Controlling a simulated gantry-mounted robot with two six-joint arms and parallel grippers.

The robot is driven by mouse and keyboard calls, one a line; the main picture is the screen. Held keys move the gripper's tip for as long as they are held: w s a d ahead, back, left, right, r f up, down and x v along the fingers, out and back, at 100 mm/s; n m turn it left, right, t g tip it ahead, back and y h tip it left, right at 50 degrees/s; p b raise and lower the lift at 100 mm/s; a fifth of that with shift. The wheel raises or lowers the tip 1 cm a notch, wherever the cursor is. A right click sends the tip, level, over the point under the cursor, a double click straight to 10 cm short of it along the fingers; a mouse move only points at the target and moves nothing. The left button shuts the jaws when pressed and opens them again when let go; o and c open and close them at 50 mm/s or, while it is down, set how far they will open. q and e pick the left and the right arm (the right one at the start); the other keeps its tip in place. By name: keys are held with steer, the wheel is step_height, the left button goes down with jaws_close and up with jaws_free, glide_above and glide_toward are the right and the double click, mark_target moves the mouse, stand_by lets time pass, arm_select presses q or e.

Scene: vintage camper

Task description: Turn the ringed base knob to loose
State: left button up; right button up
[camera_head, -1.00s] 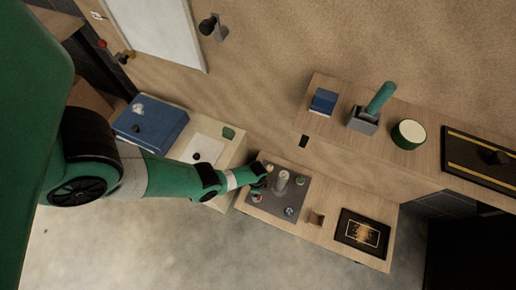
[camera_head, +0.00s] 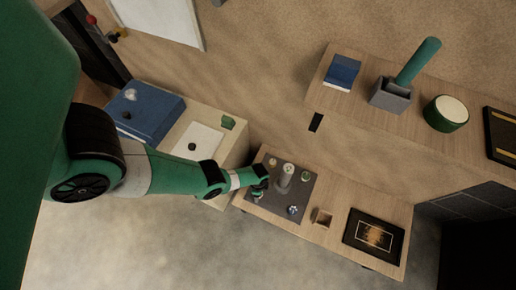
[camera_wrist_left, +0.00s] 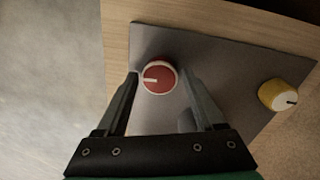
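A red knob with a white ring and a white pointer line (camera_wrist_left: 159,78) sits on a grey plate (camera_wrist_left: 205,55) in the left wrist view. Its pointer line points left in that picture. My left gripper (camera_wrist_left: 159,75) is open, with one finger on each side of the red knob; I cannot tell whether they touch it. A yellow knob with a white top (camera_wrist_left: 285,97) is to the right on the same plate. In the head view my left gripper (camera_head: 259,183) is over the left side of the grey plate (camera_head: 272,206) and covers part of it. My right gripper is not in view.
In the head view a grey post (camera_head: 286,177) stands mid-plate, with a blue-and-white knob (camera_head: 293,210) and a green knob (camera_head: 305,176) near it. A small wooden box (camera_head: 321,217) and a framed picture (camera_head: 374,236) lie to the right. A shelf (camera_head: 354,113) is above.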

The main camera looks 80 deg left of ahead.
arm_select(q)
jaws_close()
